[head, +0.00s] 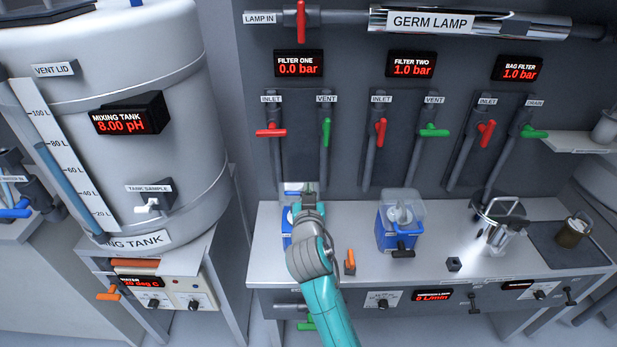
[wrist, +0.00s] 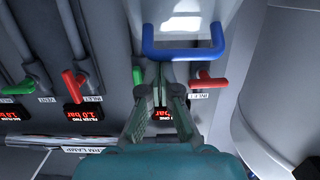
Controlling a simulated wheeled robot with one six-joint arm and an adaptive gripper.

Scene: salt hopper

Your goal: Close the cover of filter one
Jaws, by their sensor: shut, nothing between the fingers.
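Filter one is a blue housing (head: 286,222) on the bench, mostly hidden behind my arm in the head view. A bit of its clear cover (head: 291,187) shows behind my gripper. In the wrist view a clear panel with a blue U-shaped rim (wrist: 183,54) appears just beyond my fingertips; it looks like this cover, but its exact tilt is unclear. My gripper (head: 308,189) is shut and empty, close to the cover; its fingers also show in the wrist view (wrist: 160,82). I cannot tell whether they touch it. The filter one display (head: 298,64) reads 0.0 bar.
Filter two (head: 398,235), with a clear top, stands to the right. An orange-handled valve (head: 350,262) lies between them at the front. Red (head: 270,131) and green (head: 326,131) valve handles are on the wall behind. The mixing tank (head: 150,180) is at the left.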

